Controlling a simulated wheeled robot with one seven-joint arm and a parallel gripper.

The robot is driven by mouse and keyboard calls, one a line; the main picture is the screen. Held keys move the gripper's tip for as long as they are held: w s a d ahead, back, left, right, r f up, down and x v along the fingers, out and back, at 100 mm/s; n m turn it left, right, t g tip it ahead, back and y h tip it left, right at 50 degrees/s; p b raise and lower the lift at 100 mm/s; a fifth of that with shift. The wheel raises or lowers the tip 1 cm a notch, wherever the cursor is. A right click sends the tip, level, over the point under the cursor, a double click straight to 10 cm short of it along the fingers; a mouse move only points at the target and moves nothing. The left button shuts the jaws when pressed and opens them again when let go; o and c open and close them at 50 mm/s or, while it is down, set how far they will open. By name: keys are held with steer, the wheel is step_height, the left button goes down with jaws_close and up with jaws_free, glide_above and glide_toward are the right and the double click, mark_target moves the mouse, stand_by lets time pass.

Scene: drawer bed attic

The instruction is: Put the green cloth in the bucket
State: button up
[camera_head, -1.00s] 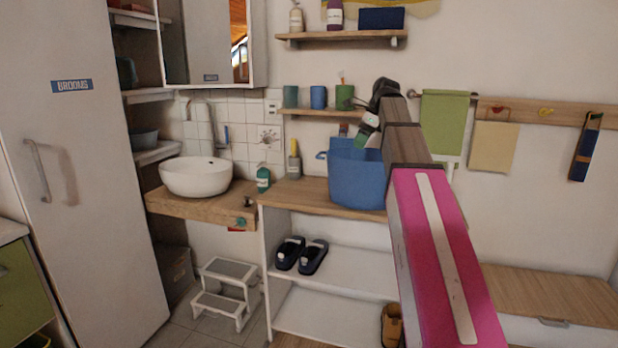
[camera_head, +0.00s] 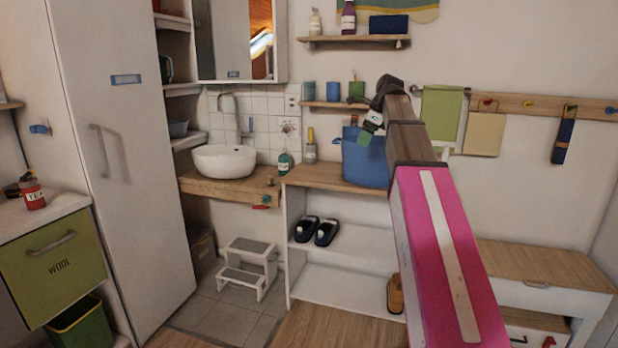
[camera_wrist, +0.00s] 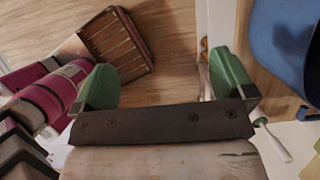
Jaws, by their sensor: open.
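The blue bucket (camera_head: 364,160) stands on the wooden counter, partly behind my arm. Its blue rim and inside also show at the upper right of the wrist view (camera_wrist: 262,45). My gripper (camera_head: 368,130) is raised in front of the bucket. In the wrist view its green fingers (camera_wrist: 165,85) are wide apart with nothing between them.
A tan cloth (camera_head: 484,134) and a dark blue item (camera_head: 564,138) hang farther right on the rail (camera_head: 540,106). A shelf with cups (camera_head: 333,92) is above the bucket. A white sink (camera_head: 223,161) and a green bottle (camera_head: 284,162) stand left. A wooden bench (camera_head: 535,262) is lower right.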

step_height(320, 180, down, 16)
steer(key=s+n+h, duration=0.1)
steer(key=s+n, duration=0.1)
steer(key=n, duration=0.3)
steer(key=s+f+n+h, duration=0.1)
steer(key=s+f+n, duration=0.4)
steer(key=f, duration=0.6)
steer(key=s+f+n+g+h, duration=0.1)
steer(key=s+f+n, duration=0.5)
steer(key=f, duration=0.6)
steer(key=s+f+n+h, duration=0.1)
steer(key=s+f+n, duration=0.4)
steer(key=s+f, duration=0.3)
step_height(320, 180, down, 4)
steer(key=shift+f+n, duration=0.25)
steer(key=shift+n, duration=0.05)
steer(key=shift+s, duration=0.1)
